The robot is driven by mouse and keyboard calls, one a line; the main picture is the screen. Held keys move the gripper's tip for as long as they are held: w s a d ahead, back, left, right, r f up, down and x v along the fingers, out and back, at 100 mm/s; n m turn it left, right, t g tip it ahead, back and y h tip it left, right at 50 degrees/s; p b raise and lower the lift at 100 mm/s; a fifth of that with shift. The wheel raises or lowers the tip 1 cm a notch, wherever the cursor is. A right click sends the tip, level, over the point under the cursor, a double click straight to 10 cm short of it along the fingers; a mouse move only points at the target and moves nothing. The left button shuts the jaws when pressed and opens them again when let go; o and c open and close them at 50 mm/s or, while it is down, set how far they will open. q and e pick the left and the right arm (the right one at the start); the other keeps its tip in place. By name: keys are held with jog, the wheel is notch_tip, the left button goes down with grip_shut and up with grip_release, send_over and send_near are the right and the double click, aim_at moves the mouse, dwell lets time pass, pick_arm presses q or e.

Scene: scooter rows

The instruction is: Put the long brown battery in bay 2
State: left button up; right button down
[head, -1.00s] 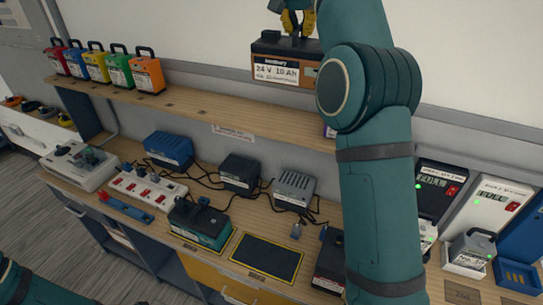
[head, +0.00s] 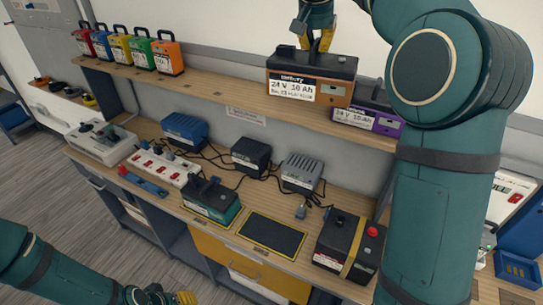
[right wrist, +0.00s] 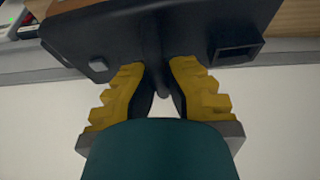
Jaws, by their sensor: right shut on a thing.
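The long brown battery (head: 309,92) has a black top and a white label reading 24 V 10 Ah. My right gripper (head: 318,45) is shut on its top handle. The battery hangs in front of the wall at about shelf height; whether it touches the shelf I cannot tell. In the right wrist view, the yellow fingers (right wrist: 160,88) close around the handle on the battery's black top (right wrist: 190,28). An empty dark pad with a yellow border (head: 272,233) lies on the bench; its front label is unreadable. My left gripper (head: 160,296) is partly cut off at the bottom edge.
A teal battery (head: 213,207) stands left of the empty pad, and a black battery with a yellow strap (head: 347,244) stands right of it. A purple battery (head: 368,117) is on the shelf (head: 215,90). Chargers and cables lie behind the pad. Several coloured batteries stand at the shelf's left.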

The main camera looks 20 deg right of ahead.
jog(key=s+a+f+n+y, duration=0.1)
jog(key=s+a+f+n, duration=0.2)
jog(key=f, duration=0.8)
jog(key=s+a+f+n+y, duration=0.1)
jog(key=s+a+f, duration=0.3)
jog(key=a+f, duration=0.4)
jog(key=s+a+f+n+t+y, duration=0.1)
jog(key=s+a+f+n, duration=0.3)
jog(key=f, duration=1.2)
jog(key=shift+a+n, duration=0.3)
jog(key=shift+a, duration=0.95)
